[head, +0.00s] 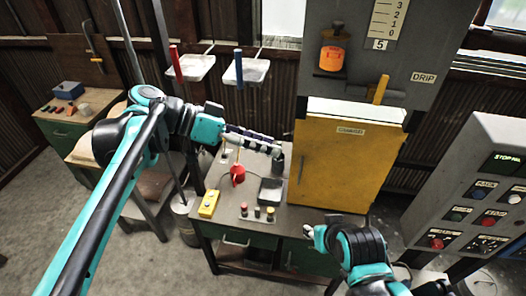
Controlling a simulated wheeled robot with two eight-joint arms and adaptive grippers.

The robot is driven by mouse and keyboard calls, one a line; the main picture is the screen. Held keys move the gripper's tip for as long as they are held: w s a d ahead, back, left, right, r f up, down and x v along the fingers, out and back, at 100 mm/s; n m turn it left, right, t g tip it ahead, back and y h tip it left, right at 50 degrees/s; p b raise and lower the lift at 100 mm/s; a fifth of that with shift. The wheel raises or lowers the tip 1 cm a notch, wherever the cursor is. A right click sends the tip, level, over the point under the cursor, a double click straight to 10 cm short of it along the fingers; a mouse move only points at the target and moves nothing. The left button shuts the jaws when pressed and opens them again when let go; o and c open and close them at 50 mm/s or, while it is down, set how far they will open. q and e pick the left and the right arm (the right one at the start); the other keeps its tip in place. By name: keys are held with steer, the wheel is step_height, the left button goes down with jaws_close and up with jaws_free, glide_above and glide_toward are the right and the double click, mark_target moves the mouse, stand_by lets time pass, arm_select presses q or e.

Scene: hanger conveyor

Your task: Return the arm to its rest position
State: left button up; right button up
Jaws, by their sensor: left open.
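My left gripper (268,143) reaches in from the left, above the workbench (222,183) and left of the yellow guard box (345,165). It is open, and I see nothing held between its fingers. The fingers show almost edge-on. My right gripper (314,234) is low in the picture, near the bench's front right edge. It is small and partly hidden by its own arm, so its finger state is unclear.
The bench carries a red object (238,174), a yellow button box (209,204), a dark tray (270,191) and several buttons. A control panel (480,190) stands at right. Another bench (75,115) is at left. Open floor lies in the left foreground.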

arm_select(q)
steer(key=shift+s+f, duration=0.1)
steer(key=shift+f, duration=0.25)
steer(key=s+a+f+n+t+y+b, duration=0.2)
steer(key=a+f, duration=0.5)
steer(key=f, duration=0.5)
steer(key=s+a+f+n+t+y+b, duration=0.3)
steer(key=a+f+n+y+b, duration=0.3)
steer(key=f, duration=0.6)
steer(key=s+a+f+n+t+y+b, duration=0.2)
steer(key=s+a+f+n+y+b, duration=0.2)
steer(key=a+f, duration=0.5)
step_height(320, 180, down, 4)
steer(key=n+y+b, duration=0.1)
steer(key=b, duration=0.1)
steer(key=shift+t+b, duration=0.3)
steer(key=shift+b, duration=0.1)
steer(key=shift+d, duration=0.1)
